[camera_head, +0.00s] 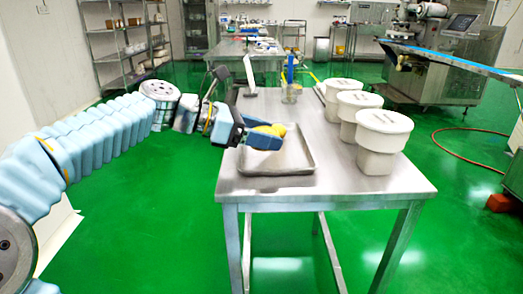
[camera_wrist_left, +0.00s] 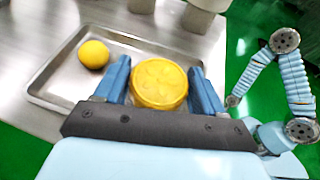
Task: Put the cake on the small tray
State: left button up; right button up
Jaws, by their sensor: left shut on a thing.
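My left gripper (camera_head: 262,137) is shut on a round, flat yellow cake with a moulded pattern on top. The cake (camera_wrist_left: 160,84) shows between the two blue fingers in the left wrist view. The gripper is over the left part of a shallow metal tray (camera_head: 292,166) on the table; its raised rim also shows in the left wrist view (camera_wrist_left: 58,106). I cannot tell the height of the cake above the tray. A smooth yellow ball (camera_wrist_left: 93,54) lies in the tray, apart from the gripper. My right arm shows at the right of the left wrist view; its gripper is too small to read.
The tray is on a steel table (camera_head: 340,190). Several white lidded canisters (camera_head: 384,128) line its right side. A clear jar with a blue item (camera_head: 290,92) stands behind the tray. A machine (camera_head: 440,65) is at the back right. The table's front strip is clear.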

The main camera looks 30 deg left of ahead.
aim_at(261, 160)
pick_arm(q)
jog(key=shift+a+f+b, duration=0.15)
jog(key=shift+f+b, duration=0.25)
jog(key=shift+f, duration=1.3)
jog(key=shift+f, duration=0.1)
jog(key=o, duration=0.8)
jog(key=shift+r, duration=0.2)
jog(key=p+v, duration=0.1)
jog(key=v, duration=1.1)
